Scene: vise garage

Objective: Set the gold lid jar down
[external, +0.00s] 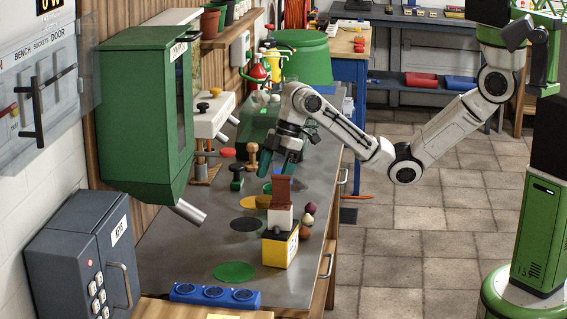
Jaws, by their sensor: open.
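My gripper (279,163) is above the far half of the grey bench top, pointing down, with its teal fingers apart and nothing clearly seen between them. I cannot pick out the gold lid jar for certain. A small gold-brown piece (263,201) shows below my gripper, just left of a brown block (281,189); it may be the jar's lid, but its body is not clear. The brown block stands on a white block (280,218), above a yellow box (279,250).
The bench top (190,255) carries black (246,224) and green (234,272) round mats. A dark green stamp-like piece (237,177) stands left of my gripper. Small round pieces (304,232) are right of the stack. A green cabinet (145,110) overhangs the left; a blue three-dial strip (214,294) lies in front.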

